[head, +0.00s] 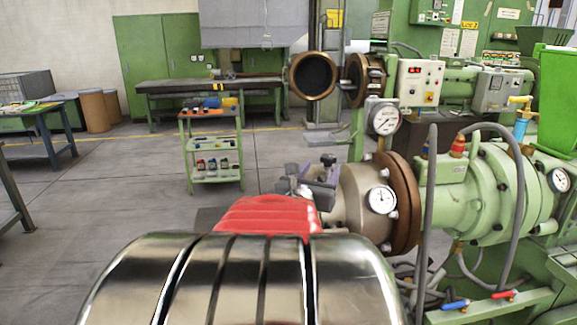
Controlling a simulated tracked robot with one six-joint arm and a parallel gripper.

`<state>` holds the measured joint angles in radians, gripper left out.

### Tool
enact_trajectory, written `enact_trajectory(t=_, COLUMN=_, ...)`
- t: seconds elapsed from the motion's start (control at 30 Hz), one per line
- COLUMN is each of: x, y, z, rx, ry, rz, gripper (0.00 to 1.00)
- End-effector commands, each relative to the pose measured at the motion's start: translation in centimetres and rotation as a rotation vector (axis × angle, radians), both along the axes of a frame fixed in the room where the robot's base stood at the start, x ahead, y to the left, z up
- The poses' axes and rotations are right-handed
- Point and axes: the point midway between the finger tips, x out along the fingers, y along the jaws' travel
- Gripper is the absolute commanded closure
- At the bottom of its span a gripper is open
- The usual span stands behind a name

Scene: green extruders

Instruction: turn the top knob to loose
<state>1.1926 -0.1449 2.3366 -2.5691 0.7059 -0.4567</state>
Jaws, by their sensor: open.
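My gripper (316,186) is the small grey and dark part just beyond my red arm link. It is in front of the beige left end of the green extruder (497,195), and its jaws are open. I see nothing held in it, but its fingertips are small and partly hidden. I cannot tell which part is the top knob. On the extruder I see a red cone-shaped fitting (457,146) and a yellow-handled tap (520,101) on a blue body. A blue lever (455,304) and a red lever (504,295) sit low at the right.
Pressure gauges (384,119) and a brown flange (404,205) stand right of my gripper. A white control box (416,83) is above. Grey hoses (425,200) hang in front of the extruder. A green cart (212,150) stands back left; the floor left of it is open.

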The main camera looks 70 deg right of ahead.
Motion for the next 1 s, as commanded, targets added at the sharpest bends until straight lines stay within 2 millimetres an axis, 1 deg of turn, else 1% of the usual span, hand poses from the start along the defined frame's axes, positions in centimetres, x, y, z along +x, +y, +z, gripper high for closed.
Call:
enact_trajectory(t=0.03, x=0.1, y=0.7, z=0.0, rx=-0.001, ry=-0.002, rz=0.002, gripper=0.46)
enact_trajectory(t=0.2, x=0.0, y=2.8, z=0.0, rx=-0.001, ry=-0.002, rz=0.001, gripper=0.46)
enact_trajectory(t=0.3, x=0.0, y=3.8, z=0.1, rx=-0.001, ry=-0.001, rz=0.002, gripper=0.46)
enact_trajectory(t=0.43, x=-0.1, y=4.8, z=0.0, rx=0.0, ry=-0.001, rz=0.001, gripper=0.46)
enact_trajectory(t=0.57, x=-0.1, y=5.2, z=0.0, rx=-0.001, ry=-0.001, rz=0.0, gripper=0.46)
enact_trajectory(t=0.87, x=-0.1, y=5.2, z=0.0, rx=0.0, ry=-0.001, rz=0.0, gripper=0.46)
enact_trajectory(t=0.97, x=0.3, y=5.1, z=0.4, rx=-0.004, ry=-0.018, rz=0.004, gripper=0.46)
enact_trajectory(t=1.0, x=0.6, y=5.1, z=0.9, rx=-0.008, ry=-0.035, rz=0.007, gripper=0.46)
